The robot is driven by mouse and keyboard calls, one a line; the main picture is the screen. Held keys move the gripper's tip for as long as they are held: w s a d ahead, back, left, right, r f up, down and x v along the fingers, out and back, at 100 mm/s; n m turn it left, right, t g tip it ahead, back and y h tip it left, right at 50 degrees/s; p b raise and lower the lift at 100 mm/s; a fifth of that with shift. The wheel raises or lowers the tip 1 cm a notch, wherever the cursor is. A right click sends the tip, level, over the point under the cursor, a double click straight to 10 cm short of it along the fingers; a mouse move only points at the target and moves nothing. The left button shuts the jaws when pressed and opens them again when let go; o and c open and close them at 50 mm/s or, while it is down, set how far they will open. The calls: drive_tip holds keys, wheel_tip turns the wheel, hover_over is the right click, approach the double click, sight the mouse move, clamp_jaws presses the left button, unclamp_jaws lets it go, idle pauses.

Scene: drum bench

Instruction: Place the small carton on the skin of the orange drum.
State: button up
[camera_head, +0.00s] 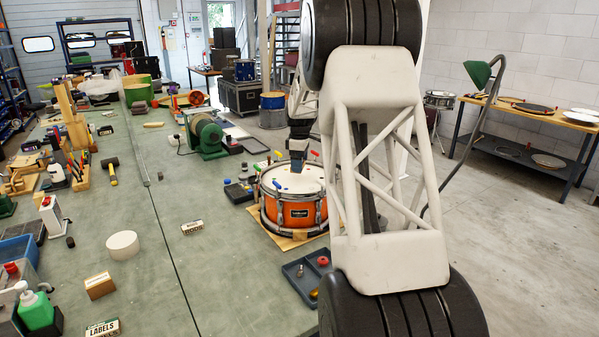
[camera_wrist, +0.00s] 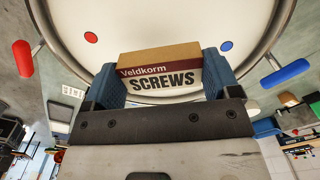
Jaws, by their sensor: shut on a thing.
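The orange drum (camera_head: 299,213) stands on a wooden board at the right edge of the green bench. Its pale skin (camera_head: 290,181) faces up and also fills the upper part of the wrist view (camera_wrist: 160,22). My gripper (camera_head: 298,164) is over the skin, fingers pointing down. In the wrist view, its two blue fingers (camera_wrist: 161,74) are shut on the small carton (camera_wrist: 160,66), brown and white and marked "Veldkorm SCREWS". The carton lies within the skin's outline there. I cannot tell whether it touches the skin. It is not clearly seen in the head view.
Coloured handles stick out round the drum's rim, such as a red one (camera_wrist: 22,58) and a blue one (camera_wrist: 286,73). A dark tray (camera_head: 303,278) lies in front of the drum. Other small cartons (camera_head: 192,227) lie on the bench. A green machine (camera_head: 206,136) stands behind.

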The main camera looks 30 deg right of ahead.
drive_tip(key=shift+f, duration=1.8)
drive_tip(key=shift+f, duration=0.15)
drive_tip(key=o, duration=0.8)
wheel_tip(320, 180, up, 12)
drive_tip(key=shift+f, duration=0.1)
drive_tip(key=shift+r, duration=0.25)
